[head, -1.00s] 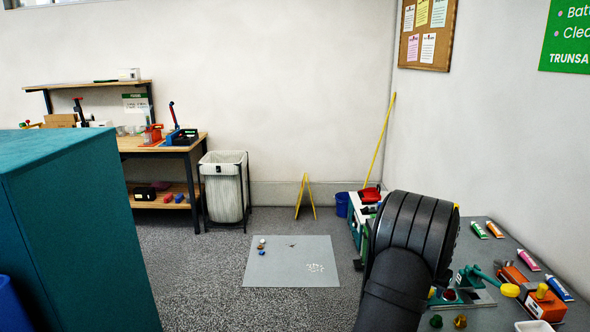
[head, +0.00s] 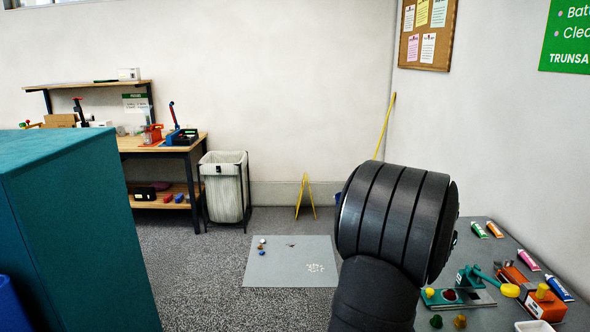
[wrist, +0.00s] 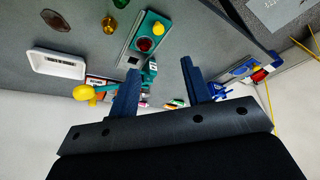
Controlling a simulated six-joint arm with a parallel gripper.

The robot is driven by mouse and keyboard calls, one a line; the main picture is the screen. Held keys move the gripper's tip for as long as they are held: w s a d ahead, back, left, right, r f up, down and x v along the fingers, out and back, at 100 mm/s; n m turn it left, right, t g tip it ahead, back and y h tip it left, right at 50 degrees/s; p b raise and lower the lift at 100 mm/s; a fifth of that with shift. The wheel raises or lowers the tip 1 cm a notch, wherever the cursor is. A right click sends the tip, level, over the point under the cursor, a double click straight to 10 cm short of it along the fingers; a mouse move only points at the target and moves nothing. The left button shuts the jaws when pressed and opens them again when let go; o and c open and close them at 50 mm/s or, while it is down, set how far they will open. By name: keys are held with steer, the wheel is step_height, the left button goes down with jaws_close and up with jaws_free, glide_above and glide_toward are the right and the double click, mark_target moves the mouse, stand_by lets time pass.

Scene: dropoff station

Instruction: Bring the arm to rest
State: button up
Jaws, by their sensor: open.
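My arm (head: 395,225) rises in the head view as a thick black ribbed link at the lower right. It blocks part of the floor and the near left side of the grey table. My gripper (wrist: 158,85) shows only in the wrist view. Its two dark blue fingers stand apart with nothing between them. The fingers are clear of the things on the table, which appear beyond them.
The grey table (head: 482,236) on the right holds a green tool with a yellow knob (head: 470,287), an orange tool (head: 535,292), several tubes and a white tray (wrist: 72,64). A teal cabinet (head: 80,230) stands at left.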

mark_target(454, 295)
steer(key=x, duration=1.7)
steer(key=shift+d+f, duration=0.1)
steer(key=d, duration=0.8)
steer(key=shift+d, duration=0.3)
steer(key=s+a+r+m, duration=0.1)
steer(key=s+r, duration=0.3)
steer(key=r, duration=0.7)
steer(key=s+a+r+m, duration=0.1)
steer(key=s+r+m, duration=0.3)
steer(key=r, duration=0.7)
steer(key=shift+a+y, duration=0.3)
steer(key=shift+a, duration=0.05)
steer(key=shift+r, duration=0.15)
